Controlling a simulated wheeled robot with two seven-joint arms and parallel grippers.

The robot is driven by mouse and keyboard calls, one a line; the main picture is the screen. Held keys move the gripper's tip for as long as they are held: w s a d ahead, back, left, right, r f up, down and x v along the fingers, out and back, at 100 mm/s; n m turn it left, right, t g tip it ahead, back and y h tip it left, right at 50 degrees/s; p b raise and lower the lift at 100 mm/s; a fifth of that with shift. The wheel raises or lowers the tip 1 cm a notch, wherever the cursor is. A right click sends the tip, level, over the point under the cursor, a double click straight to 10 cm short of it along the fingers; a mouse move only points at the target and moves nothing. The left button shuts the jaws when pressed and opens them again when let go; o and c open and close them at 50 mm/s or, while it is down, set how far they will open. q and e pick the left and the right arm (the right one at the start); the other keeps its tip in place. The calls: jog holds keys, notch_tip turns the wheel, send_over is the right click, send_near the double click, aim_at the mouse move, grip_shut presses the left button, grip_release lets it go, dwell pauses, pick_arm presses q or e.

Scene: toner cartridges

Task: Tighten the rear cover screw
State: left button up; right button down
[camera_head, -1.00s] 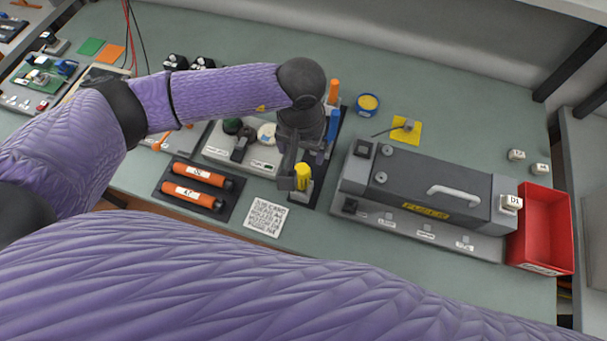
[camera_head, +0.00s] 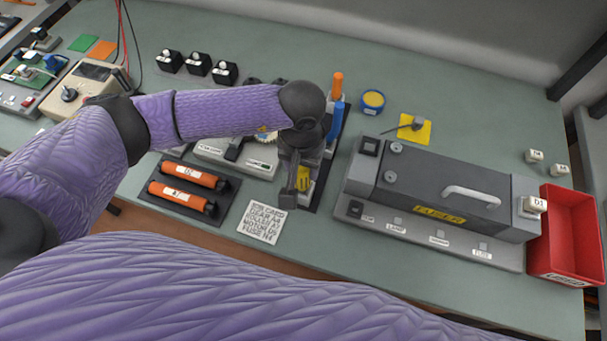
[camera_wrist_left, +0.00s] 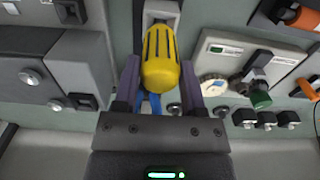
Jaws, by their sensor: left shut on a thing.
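A screwdriver with a yellow, black-grooved handle (camera_wrist_left: 160,62) sits between the two fingers of my left gripper (camera_wrist_left: 160,82), which is shut on it. In the head view the yellow handle (camera_head: 304,180) is partly hidden by my left gripper (camera_head: 297,184). It is at the near end of the dark tool rack (camera_head: 330,172); whether its tip is still in the rack cannot be told. The grey fuser unit (camera_head: 440,185) lies to the right, with round silver screw-like heads (camera_head: 392,147) on its left end. Which is the rear cover screw is unclear. My right gripper is not in view.
Orange (camera_head: 337,86) and blue (camera_head: 337,118) handles stand in the rack's far part. A red bin (camera_head: 572,240) is right of the fuser. Orange cartridges (camera_head: 188,175) lie to the left. A yellow pad (camera_head: 414,128) and blue-rimmed tin (camera_head: 373,101) lie behind.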

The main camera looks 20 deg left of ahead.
pick_arm(q)
grip_shut()
jog(key=shift+r+p, duration=0.65)
jog(key=shift+r, duration=0.45)
notch_tip(320, 180, up, 5)
jog(key=p, duration=0.3)
jog(key=shift+f, duration=0.1)
